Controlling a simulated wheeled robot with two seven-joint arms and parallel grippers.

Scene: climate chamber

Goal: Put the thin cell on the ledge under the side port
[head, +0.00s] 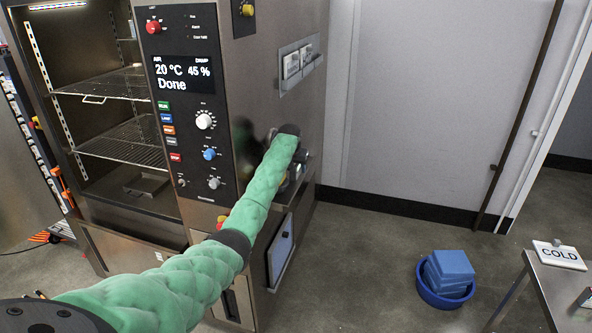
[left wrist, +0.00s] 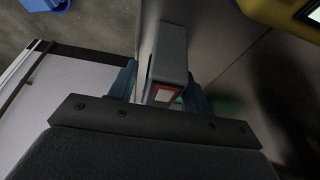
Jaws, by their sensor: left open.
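A grey box-shaped piece with a red-edged white label, which looks like the thin cell (left wrist: 168,55), is between the blue fingers of my left gripper (left wrist: 160,88) in the left wrist view. The fingers are open, one on each side of it, beside the steel wall. Whether they touch it is unclear. In the head view my green-sleeved left arm reaches the chamber's right side wall (head: 262,70). The hand is mostly hidden behind the sleeve there. My right gripper is out of view.
The chamber's control panel (head: 185,105) reads Done, left of my arm. A holder with two cards (head: 300,62) is on the side wall. A blue tub (head: 445,292) stands on the floor. A table (head: 562,290) with a COLD sign is at the right.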

